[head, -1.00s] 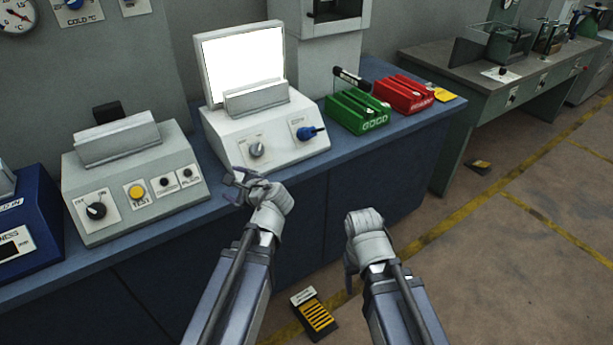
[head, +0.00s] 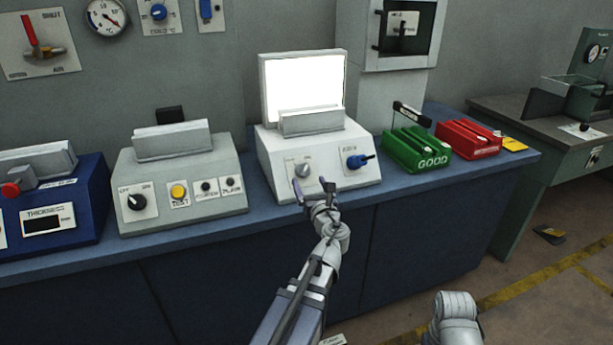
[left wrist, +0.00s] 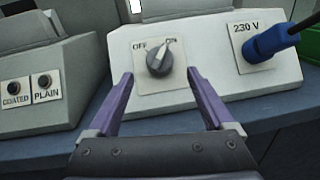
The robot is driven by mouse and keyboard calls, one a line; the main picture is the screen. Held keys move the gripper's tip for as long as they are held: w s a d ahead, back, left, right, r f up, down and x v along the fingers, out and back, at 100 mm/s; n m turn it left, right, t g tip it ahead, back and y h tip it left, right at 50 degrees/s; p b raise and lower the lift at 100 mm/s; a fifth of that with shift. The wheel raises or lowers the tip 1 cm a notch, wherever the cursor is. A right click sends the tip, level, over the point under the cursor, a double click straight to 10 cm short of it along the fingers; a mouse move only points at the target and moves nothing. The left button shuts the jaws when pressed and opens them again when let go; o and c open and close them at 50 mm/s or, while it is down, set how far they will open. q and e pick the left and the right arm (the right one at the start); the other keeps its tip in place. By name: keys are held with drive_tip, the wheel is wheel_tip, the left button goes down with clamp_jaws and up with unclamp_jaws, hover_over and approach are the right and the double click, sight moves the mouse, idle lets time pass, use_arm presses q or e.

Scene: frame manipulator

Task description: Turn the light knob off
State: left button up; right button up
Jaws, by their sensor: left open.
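The light box (head: 262,150) is a white sloped housing on the blue bench, with a brightly lit white panel (head: 302,80) behind it. Its grey knob (head: 302,170) sits on a small plate on the front slope. In the left wrist view the knob (left wrist: 159,60) has its pointer turned up and right, toward ON. My left gripper (head: 316,188) is open just in front of the knob. In the left wrist view its two purple fingers (left wrist: 160,80) stand apart on either side below the knob, not closed on it. My right arm (head: 456,318) shows at the bottom right; its fingers are hidden.
A blue plug (head: 360,160) marked 230 V sits right of the knob. A grey tester (head: 185,185) stands to the left, a blue thickness box (head: 60,215) farther left. Green (head: 418,150) and red (head: 470,138) trays stand on the right.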

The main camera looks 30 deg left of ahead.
sight(305, 173)
use_arm(q)
drive_tip(key=x, duration=0.5)
drive_tip(key=shift+w+a, duration=0.2)
drive_tip(key=shift+c, duration=0.2)
clamp_jaws()
